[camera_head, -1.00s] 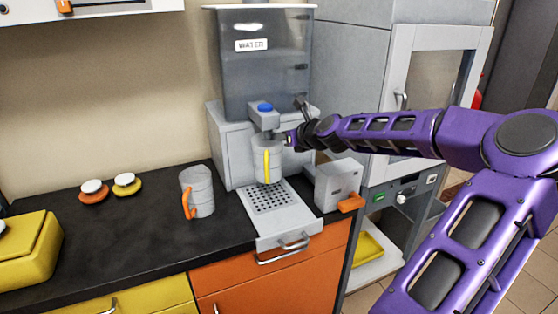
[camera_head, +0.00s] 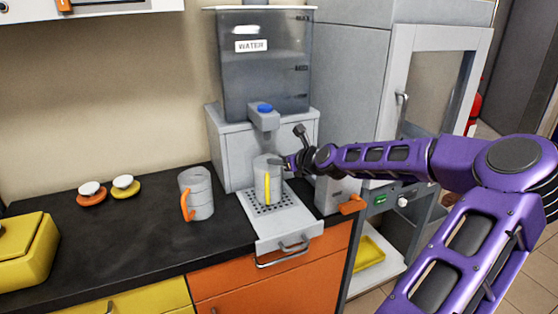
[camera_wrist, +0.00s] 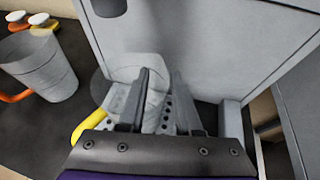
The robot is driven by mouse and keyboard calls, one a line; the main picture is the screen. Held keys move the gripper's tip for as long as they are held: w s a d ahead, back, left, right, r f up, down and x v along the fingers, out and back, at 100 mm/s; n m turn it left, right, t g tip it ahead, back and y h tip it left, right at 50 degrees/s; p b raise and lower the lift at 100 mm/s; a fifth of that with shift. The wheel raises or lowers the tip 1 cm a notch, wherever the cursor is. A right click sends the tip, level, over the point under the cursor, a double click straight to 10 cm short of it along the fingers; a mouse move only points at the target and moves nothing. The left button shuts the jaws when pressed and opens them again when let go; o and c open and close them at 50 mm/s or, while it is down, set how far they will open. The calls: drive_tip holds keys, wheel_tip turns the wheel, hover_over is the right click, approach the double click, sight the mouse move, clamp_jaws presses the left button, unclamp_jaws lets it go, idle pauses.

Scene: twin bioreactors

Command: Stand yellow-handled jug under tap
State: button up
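The yellow-handled jug (camera_head: 262,184), a pale see-through jug, stands upright on the perforated drip tray (camera_head: 284,226), below the tap (camera_head: 264,120) with its blue button. Its yellow handle faces the front. My gripper (camera_head: 286,162) is at the right side of the jug's rim. In the wrist view, the fingers of my gripper (camera_wrist: 160,78) are apart, with a gap between them that shows tray holes. The jug (camera_wrist: 122,66) is at the left finger, its yellow handle (camera_wrist: 88,126) at lower left. Whether a finger touches the jug wall is unclear.
An orange-handled jug (camera_head: 200,194) stands on the black counter (camera_head: 120,235) to the left. A grey box with an orange lever (camera_head: 351,204) is right of the tray. The water tank (camera_head: 262,65) rises behind. A yellow box (camera_head: 22,252) sits at far left.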

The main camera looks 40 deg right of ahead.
drive_tip(key=shift+o, duration=0.7)
drive_tip(key=p+v, duration=0.2)
drive_tip(key=v, duration=1)
drive_tip(key=shift+p, duration=0.3)
drive_tip(key=shift+r, duration=0.1)
